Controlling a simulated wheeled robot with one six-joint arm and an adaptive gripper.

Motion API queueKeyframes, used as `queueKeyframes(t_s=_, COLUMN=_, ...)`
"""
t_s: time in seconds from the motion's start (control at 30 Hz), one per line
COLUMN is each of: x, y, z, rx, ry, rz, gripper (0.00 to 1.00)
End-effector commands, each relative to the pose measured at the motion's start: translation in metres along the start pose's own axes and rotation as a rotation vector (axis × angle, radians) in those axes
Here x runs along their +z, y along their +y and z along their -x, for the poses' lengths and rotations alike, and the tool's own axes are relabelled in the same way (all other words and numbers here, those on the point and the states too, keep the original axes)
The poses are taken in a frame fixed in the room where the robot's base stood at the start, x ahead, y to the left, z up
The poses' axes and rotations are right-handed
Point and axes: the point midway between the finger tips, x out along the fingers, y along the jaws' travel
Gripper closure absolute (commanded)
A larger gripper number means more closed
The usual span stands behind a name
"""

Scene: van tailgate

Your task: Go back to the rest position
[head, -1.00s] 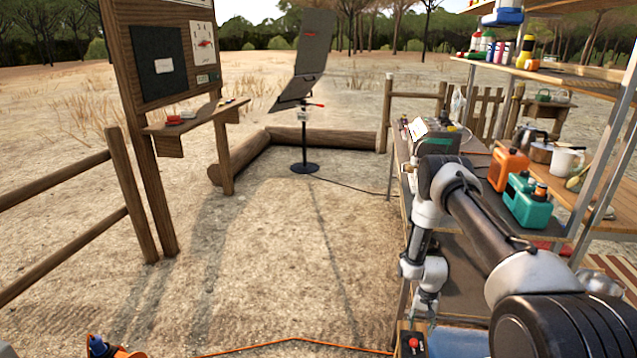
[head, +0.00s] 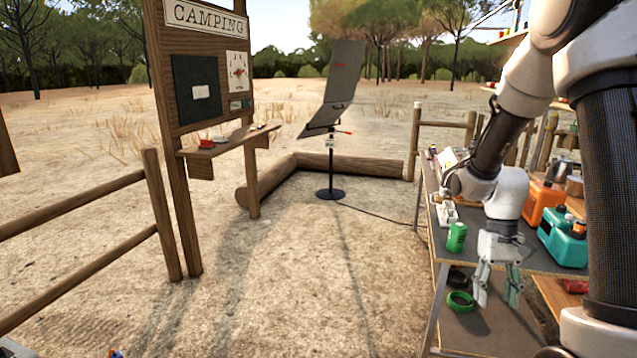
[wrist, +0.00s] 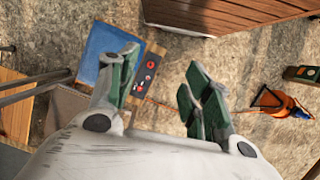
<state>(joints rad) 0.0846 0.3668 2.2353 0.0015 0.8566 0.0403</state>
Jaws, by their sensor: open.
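My gripper (head: 497,286) hangs at the right in the head view, in front of the table and its lower shelf. Its fingers point down, spread apart, with nothing between them. In the wrist view my gripper (wrist: 160,95) shows two green-padded fingers, apart and empty, above sandy ground. My arm rises from it along the right edge of the head view.
A table (head: 427,205) holds a green can (head: 456,237), an orange container (head: 541,200) and a teal container (head: 562,240). A green ring (head: 460,301) lies on the shelf below. A solar panel (head: 335,85) stands behind.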

Motion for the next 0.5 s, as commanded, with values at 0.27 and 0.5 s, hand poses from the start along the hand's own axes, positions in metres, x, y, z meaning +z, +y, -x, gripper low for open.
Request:
queueKeyframes(t_s=0.27, x=0.099, y=-0.004, z=0.081, rx=0.002, ry=0.183, rz=0.065, gripper=0.51)
queueKeyframes(t_s=0.5, x=0.164, y=-0.006, z=0.119, rx=-0.004, ry=0.419, rz=0.094, gripper=0.51)
